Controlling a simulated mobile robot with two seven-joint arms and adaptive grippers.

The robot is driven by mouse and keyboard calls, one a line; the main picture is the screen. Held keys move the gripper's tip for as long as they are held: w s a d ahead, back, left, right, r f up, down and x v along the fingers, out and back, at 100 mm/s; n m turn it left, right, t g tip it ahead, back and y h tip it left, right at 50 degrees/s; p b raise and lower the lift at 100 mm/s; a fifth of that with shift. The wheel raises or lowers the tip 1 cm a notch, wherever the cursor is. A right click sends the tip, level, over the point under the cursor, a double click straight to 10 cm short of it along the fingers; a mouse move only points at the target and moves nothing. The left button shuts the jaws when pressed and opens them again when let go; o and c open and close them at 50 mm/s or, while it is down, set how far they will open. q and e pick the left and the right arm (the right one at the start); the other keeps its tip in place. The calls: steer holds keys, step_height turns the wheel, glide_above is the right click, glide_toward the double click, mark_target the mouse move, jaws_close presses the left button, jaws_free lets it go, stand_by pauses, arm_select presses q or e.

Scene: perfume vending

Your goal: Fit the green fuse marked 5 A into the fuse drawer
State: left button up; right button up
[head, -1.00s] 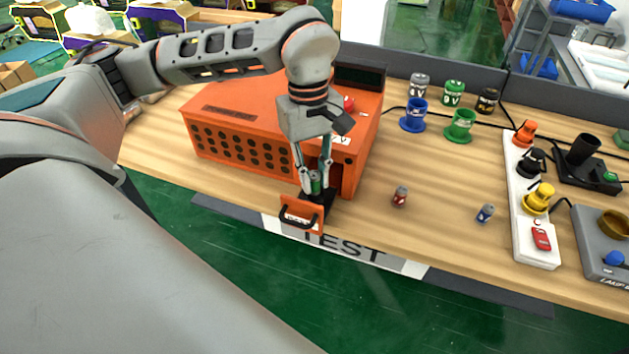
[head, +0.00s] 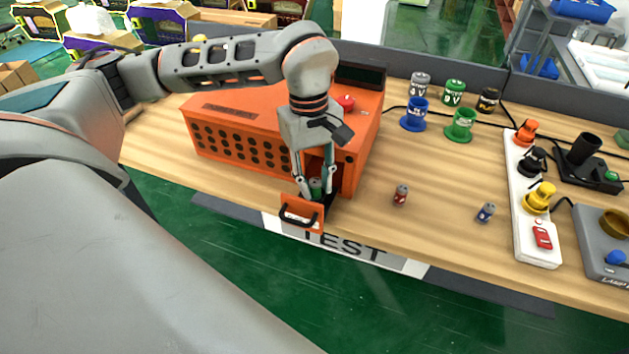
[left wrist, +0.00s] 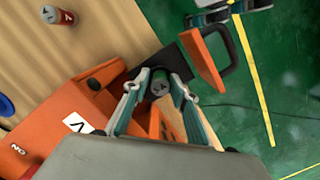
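The green fuse (head: 316,187) stands in the black tray of the pulled-out fuse drawer, behind its orange front (head: 301,213) with a black handle. The left wrist view shows the fuse's dark top (left wrist: 160,84); its marking is not clearly legible. My left gripper (head: 316,191) points down over the drawer with one finger on each side of the fuse. In the left wrist view the fingers (left wrist: 157,92) look spread, with a small gap beside the fuse. How deep the fuse sits is hidden. Part of my right gripper (left wrist: 232,12) shows at the top of the left wrist view.
The orange tester (head: 240,130) stands behind the drawer. Coloured cups and a white power strip (head: 533,215) are further right. The drawer front overhangs the table's front edge.

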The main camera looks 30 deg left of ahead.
arm_select(q)
steer(key=shift+s+f, duration=0.1)
steer(key=shift+f, duration=0.35)
steer(key=shift+r, duration=0.15)
steer(key=shift+r, duration=0.2)
step_height(320, 180, up, 13)
steer(key=a+p, duration=0.1)
steer(key=shift+w+a, duration=0.15)
steer(key=shift+w, duration=0.25)
steer(key=shift+f, duration=0.15)
